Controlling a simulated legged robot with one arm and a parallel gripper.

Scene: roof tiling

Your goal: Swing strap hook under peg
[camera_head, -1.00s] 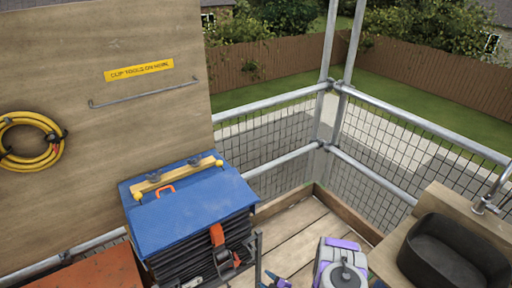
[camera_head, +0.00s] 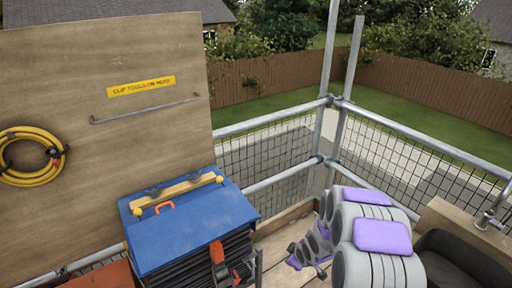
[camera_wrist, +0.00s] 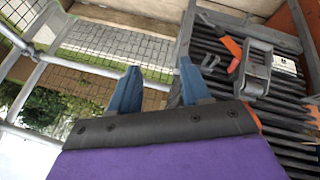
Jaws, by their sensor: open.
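My gripper (camera_wrist: 158,80) is open and empty, its two blue fingers spread apart in the wrist view. In the head view, its grey and purple end (camera_head: 308,252) is low, right of the stack of dark tiles (camera_head: 195,257). An orange strap (camera_head: 217,252) hangs down the stack's front under a blue cover. The strap (camera_wrist: 232,55) also shows in the wrist view, right of the fingers and apart from them. Grey metal fittings (camera_wrist: 257,68) sit beside the strap. I cannot tell surely which is the hook and which the peg.
The blue cover (camera_head: 190,228) carries a yellow bar (camera_head: 178,192) with knobbed ends. A grey metal frame (camera_wrist: 237,20) borders the tiles. Guard rails with mesh (camera_head: 265,140) enclose the corner. A dark bucket (camera_head: 455,262) stands at right. A yellow hose coil (camera_head: 55,165) hangs at left.

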